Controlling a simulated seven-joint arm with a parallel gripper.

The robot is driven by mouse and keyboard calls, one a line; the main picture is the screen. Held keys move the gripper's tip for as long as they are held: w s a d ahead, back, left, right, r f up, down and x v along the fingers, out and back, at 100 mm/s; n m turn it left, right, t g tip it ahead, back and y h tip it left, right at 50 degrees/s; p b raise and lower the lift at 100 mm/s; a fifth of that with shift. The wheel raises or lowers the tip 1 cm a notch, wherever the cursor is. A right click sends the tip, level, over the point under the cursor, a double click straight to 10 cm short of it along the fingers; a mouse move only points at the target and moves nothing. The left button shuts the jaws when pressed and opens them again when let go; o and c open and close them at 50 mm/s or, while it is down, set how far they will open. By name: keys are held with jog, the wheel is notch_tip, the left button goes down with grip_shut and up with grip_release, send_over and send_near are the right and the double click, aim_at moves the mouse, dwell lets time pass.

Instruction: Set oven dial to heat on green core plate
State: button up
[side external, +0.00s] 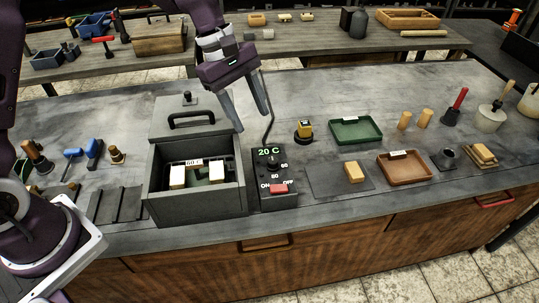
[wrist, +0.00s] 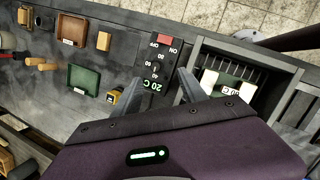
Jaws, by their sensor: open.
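The oven (side external: 200,206) is a grey box with its handled lid raised at the back. Inside lies a green core plate (side external: 216,173) with pale blocks on it and a white temperature label (side external: 187,163), its first digit unclear. It also shows in the wrist view (wrist: 229,90). Right of the oven is a black control box (side external: 262,192) with a green "20 C" display, a small dark dial (side external: 271,165) and a red ON/OFF switch (side external: 279,189). My gripper (side external: 253,120) is open and empty, above and behind the control box. In the wrist view its fingers flank the display.
A yellow-topped stamp (side external: 304,130) stands right of the control box. Beyond it are a green tray (side external: 355,130), a brown tray (side external: 405,167) and a yellow block (side external: 353,171) on a dark plate. A dark cable rises behind the control box. Hand tools lie left of the oven.

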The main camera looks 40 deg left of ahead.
aim_at(272, 160)
jog(key=w+f+n, duration=0.1)
jog(key=f, duration=0.1)
jog(key=w+f+n, duration=0.1)
jog(key=f, duration=0.2)
jog(key=w+d+f+n, duration=0.1)
jog(key=f, duration=0.2)
jog(key=shift+w+g+h, duration=0.15)
jog(key=shift+g+h, duration=0.15)
jog(key=shift+g, duration=0.1)
jog(key=x, duration=0.6)
jog(key=shift+d+f, duration=0.1)
jog(key=shift+f, duration=0.25)
grip_shut()
